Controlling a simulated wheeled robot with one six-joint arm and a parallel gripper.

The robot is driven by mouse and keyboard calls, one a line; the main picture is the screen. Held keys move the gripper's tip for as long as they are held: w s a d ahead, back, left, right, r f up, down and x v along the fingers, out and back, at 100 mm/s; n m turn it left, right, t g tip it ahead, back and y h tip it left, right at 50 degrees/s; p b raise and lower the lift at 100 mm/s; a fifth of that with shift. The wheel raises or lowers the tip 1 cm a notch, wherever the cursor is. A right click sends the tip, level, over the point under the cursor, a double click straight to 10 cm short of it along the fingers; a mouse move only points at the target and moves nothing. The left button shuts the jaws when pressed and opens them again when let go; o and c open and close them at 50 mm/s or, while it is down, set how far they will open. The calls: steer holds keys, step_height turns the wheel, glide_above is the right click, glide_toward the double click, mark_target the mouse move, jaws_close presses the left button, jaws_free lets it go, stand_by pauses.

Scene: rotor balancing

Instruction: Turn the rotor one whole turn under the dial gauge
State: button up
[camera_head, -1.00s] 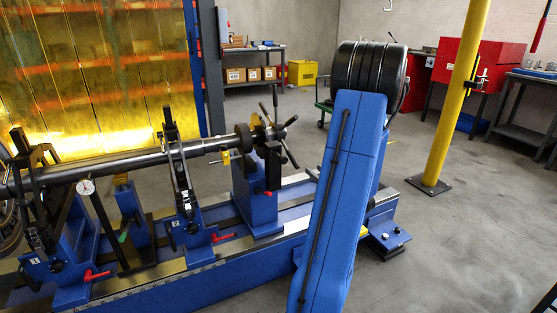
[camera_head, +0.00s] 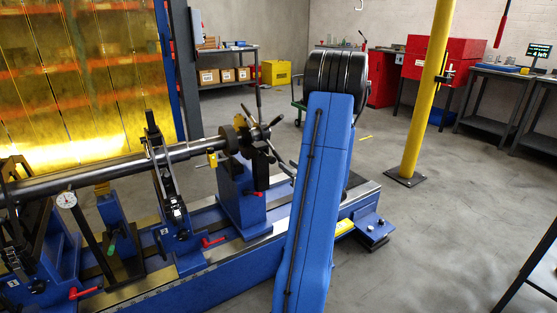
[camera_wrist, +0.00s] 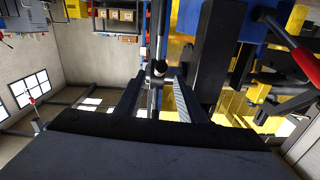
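The rotor (camera_head: 100,176) is a long grey shaft lying across the blue balancing stand in the head view. The dial gauge (camera_head: 67,199) stands in front of it at the left, its reading too small to tell. At the shaft's right end is a dark hub with a spoked handle (camera_head: 258,96). My gripper is hidden behind my blue arm link in the head view. In the wrist view my gripper (camera_wrist: 157,85) is open, its two dark fingers apart. A dark round-ended bar (camera_wrist: 160,68) shows between them; I cannot tell whether it touches either finger.
A yellow post (camera_head: 425,100) stands to the right on open grey floor. Red clamp levers (camera_head: 213,241) stick out from the stand's front. A yellow transparent screen (camera_head: 80,75) is behind the stand. A dark table edge (camera_head: 540,270) is at the lower right.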

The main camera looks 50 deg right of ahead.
mark_target(279, 158)
steer(key=x, duration=0.8)
steer(key=shift+w+d, duration=0.1)
jaws_close()
